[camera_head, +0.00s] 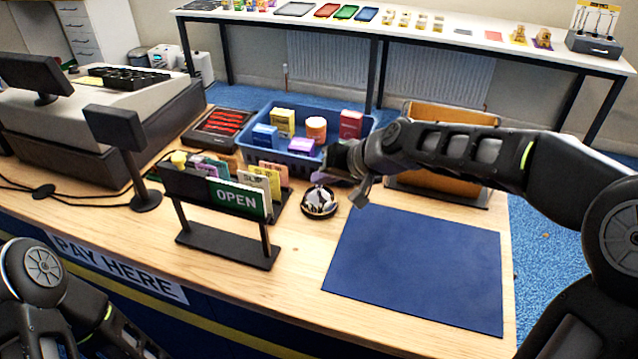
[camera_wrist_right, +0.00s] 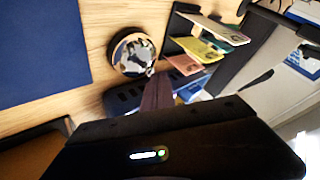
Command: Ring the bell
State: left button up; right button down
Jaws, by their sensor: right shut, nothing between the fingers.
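The bell (camera_head: 319,203) is a small shiny dome on a dark round base, standing on the wooden counter left of the blue mat. It also shows in the right wrist view (camera_wrist_right: 132,52), upper left of centre. My right gripper (camera_head: 322,178) is shut and empty, with its fingertips just behind and above the bell in the head view. In the right wrist view the shut fingers (camera_wrist_right: 157,92) point toward the bell's edge. I cannot tell whether they touch it. My left arm shows at the lower left, but its gripper is out of view.
A blue basket (camera_head: 290,163) with small boxes stands behind the bell. An OPEN sign (camera_head: 237,199) and a card rack stand to the left. The blue mat (camera_head: 420,265) lies bare on the right. A wooden tray (camera_head: 440,115) stands behind my right arm.

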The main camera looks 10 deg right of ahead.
jog(key=shift+r+p, duration=0.4)
jog(key=shift+r, duration=0.35)
jog(key=shift+r, duration=0.1)
jog(key=shift+r+p, duration=1.85)
jog(key=shift+r, duration=0.6)
